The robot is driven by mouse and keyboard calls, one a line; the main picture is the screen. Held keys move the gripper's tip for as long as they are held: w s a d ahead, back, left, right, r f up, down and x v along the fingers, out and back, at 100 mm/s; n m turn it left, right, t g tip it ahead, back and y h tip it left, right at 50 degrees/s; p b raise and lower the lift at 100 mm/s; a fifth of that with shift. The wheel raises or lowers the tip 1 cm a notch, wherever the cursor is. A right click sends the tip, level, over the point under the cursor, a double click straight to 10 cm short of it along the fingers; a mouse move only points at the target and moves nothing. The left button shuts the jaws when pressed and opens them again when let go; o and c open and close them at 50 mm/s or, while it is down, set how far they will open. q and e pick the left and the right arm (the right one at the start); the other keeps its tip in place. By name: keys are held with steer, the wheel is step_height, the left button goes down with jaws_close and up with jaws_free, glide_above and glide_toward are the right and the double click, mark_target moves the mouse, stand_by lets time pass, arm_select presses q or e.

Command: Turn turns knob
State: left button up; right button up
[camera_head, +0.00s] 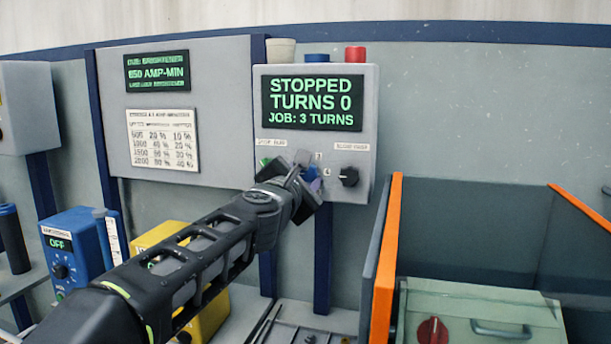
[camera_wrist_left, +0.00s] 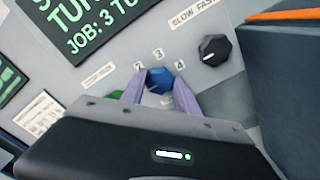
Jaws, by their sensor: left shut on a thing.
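The turns knob (camera_wrist_left: 160,77) is blue, on the grey control box (camera_wrist_left: 130,60), with the numerals 2, 3 and 4 printed around it in the left wrist view. My left gripper (camera_wrist_left: 160,84) is shut on it, one purple finger on each side. In the head view my left gripper (camera_head: 306,178) reaches the lower part of the box and mostly hides the knob. The box's display (camera_head: 313,103) reads "STOPPED TURNS 0 JOB: 3 TURNS". My right gripper is not in view.
A black slow–fast knob (camera_head: 349,176) sits right of the turns knob. A green button (camera_wrist_left: 115,96) is close to the left finger. A blue box (camera_head: 75,246) and yellow box (camera_head: 205,318) are at left.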

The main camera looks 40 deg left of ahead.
arm_select(q)
jaws_close()
steer(key=shift+m, duration=0.4)
steer(key=m+p, duration=0.1)
steer(key=m, duration=0.3)
steer(key=shift+d+p, duration=0.1)
steer(key=shift+p, duration=0.25)
steer(key=m+p, duration=0.2)
steer(key=m, duration=0.4)
steer(key=shift+m, duration=0.4)
steer(key=m+p, duration=0.2)
steer(key=m, duration=0.4)
steer(key=m+p, duration=0.2)
steer(key=m, duration=0.4)
steer(key=shift+f, duration=0.1)
